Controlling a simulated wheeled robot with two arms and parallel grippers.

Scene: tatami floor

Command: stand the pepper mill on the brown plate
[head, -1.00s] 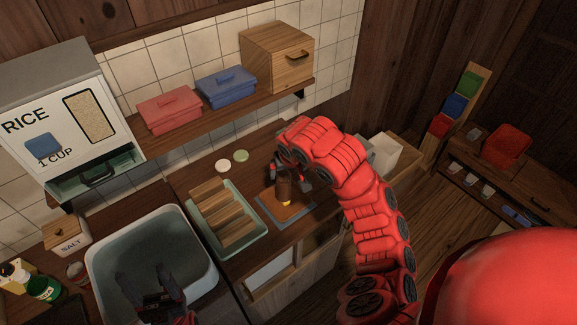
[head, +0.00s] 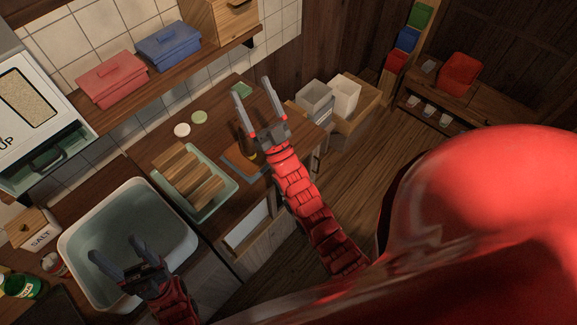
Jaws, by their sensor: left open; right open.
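The dark brown pepper mill (head: 243,142) stands upright, apparently on the brown plate (head: 236,158), which lies on a blue-grey mat (head: 257,174). My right gripper covers part of the mill and plate, so the mill's contact with the plate is hard to see. My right gripper (head: 253,88) is open and empty, its fingers pointing up the picture past the mill. My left gripper (head: 117,242) is open and empty over the sink basin.
A pale green tray with wooden slats (head: 188,178) stands left of the mat. The basin (head: 72,250) is further left. White (head: 182,130) and green (head: 199,117) discs lie behind the tray. A shelf (head: 190,70) with boxes overhangs the counter.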

